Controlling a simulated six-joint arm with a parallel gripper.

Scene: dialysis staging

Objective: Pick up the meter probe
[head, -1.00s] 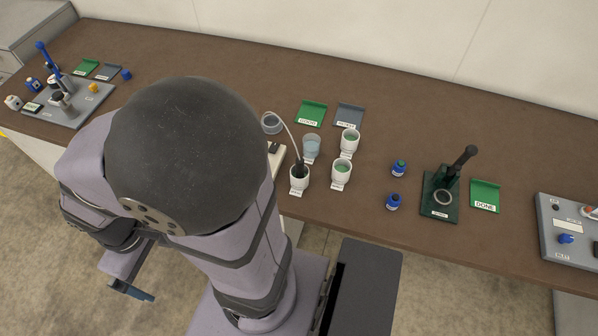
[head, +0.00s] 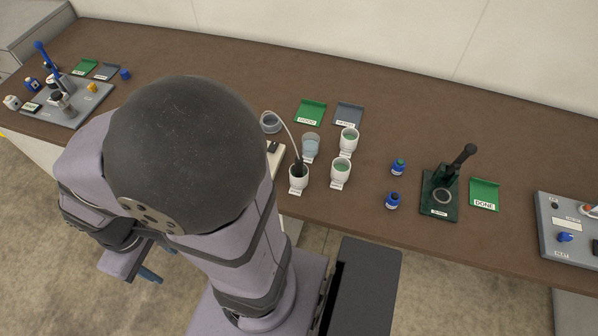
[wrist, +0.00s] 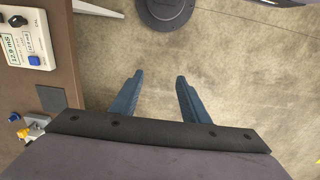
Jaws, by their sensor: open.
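The meter probe (head: 299,168) is a dark stick with a pale cable looping from its top. It stands in a white labelled cup (head: 299,183) at the front of the counter. The white meter box (head: 279,160) beside it is partly hidden by my arm; a white box with a display and blue button, likely this meter, shows in the wrist view (wrist: 33,46). My gripper (wrist: 160,76) is open and empty, its blue fingers apart over the floor. It is off the counter's front edge, well away from the probe, which I cannot find in the wrist view.
Cups of liquid (head: 341,171) stand close right of the probe. Green (head: 311,109) and grey (head: 349,114) trays lie behind. Blue-capped bottles (head: 393,201) and a dark green stand (head: 439,196) are further right. The counter (head: 400,130) is bare behind the bottles.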

